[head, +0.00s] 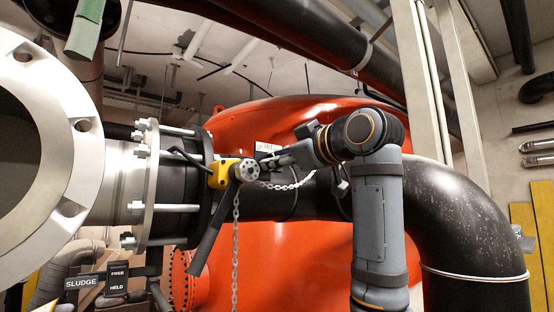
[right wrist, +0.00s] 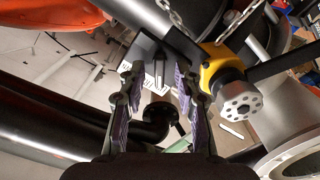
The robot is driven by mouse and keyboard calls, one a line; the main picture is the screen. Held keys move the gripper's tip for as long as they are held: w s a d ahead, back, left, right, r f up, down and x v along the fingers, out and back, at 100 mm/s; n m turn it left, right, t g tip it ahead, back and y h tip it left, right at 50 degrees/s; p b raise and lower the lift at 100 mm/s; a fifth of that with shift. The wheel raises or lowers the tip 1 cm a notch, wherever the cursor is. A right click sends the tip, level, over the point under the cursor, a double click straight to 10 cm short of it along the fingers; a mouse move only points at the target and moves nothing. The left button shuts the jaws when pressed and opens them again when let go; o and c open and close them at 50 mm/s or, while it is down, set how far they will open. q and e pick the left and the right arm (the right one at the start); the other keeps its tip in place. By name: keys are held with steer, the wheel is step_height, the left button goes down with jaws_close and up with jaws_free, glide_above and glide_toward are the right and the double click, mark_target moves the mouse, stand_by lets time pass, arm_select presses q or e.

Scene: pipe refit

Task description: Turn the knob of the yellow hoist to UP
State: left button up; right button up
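The yellow hoist (head: 221,173) hangs beside the black flange in the head view, with a silver holed disc (head: 249,170), a dark lever and chains. In the right wrist view the yellow hoist (right wrist: 220,66) is at the upper right, its disc (right wrist: 241,102) facing the camera. A dark plate with a narrow grey part, seemingly the knob (right wrist: 156,72), shows between the fingers; its setting is not readable. My right gripper (head: 268,162) is at the hoist's right side. In the wrist view the right gripper (right wrist: 158,84) is open; contact cannot be told. My left gripper is not in view.
A big white flange (head: 60,150) and bolted pipe joint fill the left. A red tank (head: 320,245) stands behind, and a black pipe elbow (head: 465,215) is at the right. A loose chain (head: 235,255) hangs below the hoist. A SLUDGE sign (head: 80,283) is at the lower left.

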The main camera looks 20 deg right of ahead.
steer(key=v, duration=1.1)
steer(key=shift+s, duration=0.3)
steer(key=shift+w, duration=0.1)
steer(key=shift+d, duration=0.1)
